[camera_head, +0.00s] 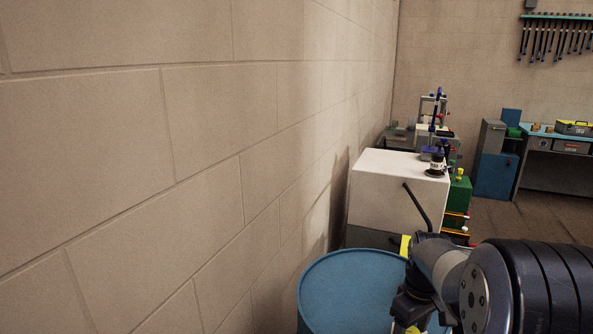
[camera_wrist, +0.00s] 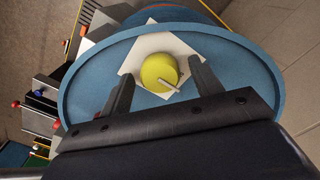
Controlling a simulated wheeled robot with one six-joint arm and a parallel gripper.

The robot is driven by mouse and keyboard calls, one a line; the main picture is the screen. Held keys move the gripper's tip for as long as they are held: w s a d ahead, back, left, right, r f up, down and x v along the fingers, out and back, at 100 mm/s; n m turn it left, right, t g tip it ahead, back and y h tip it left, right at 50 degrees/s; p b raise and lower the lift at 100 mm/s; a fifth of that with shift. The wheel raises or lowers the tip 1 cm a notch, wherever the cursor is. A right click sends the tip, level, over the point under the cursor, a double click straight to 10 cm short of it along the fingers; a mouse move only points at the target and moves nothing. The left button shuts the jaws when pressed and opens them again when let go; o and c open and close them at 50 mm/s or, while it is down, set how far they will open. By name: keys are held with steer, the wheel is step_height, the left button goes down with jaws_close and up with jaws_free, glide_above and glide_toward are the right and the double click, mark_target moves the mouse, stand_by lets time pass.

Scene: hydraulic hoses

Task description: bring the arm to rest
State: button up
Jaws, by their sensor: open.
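My gripper (camera_wrist: 160,72) is open in the wrist view, with one dark finger on each side of a round yellow object (camera_wrist: 157,70). The yellow object has a short pale bar on it and sits over a white square sheet (camera_wrist: 133,62) on the blue drum's top. I cannot tell the gap between the fingers and the yellow object, and nothing looks clamped. In the head view my arm reaches in from the lower right, over the right side of the blue drum (camera_head: 345,290), and its end is largely hidden.
A long block wall (camera_head: 130,130) runs close along the left. A white cabinet (camera_head: 390,195) with a dark bottle (camera_head: 437,163) on top stands behind the drum. A workbench (camera_head: 560,140) is at the far right, with open floor (camera_head: 500,215) before it.

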steer(key=shift+r, duration=0.1)
step_height(320, 180, up, 11)
steer(key=b, duration=0.1)
step_height(320, 180, down, 11)
steer(key=shift+r+p, duration=0.15)
steer(key=shift+p, duration=0.4)
steer(key=shift+f, duration=0.3)
steer(key=m, duration=0.9)
steer(key=shift+b, duration=0.4)
steer(key=m, duration=0.4)
steer(key=shift+m, duration=0.4)
steer(key=m+b, duration=0.1)
steer(key=m, duration=0.3)
steer(key=shift+r, duration=1)
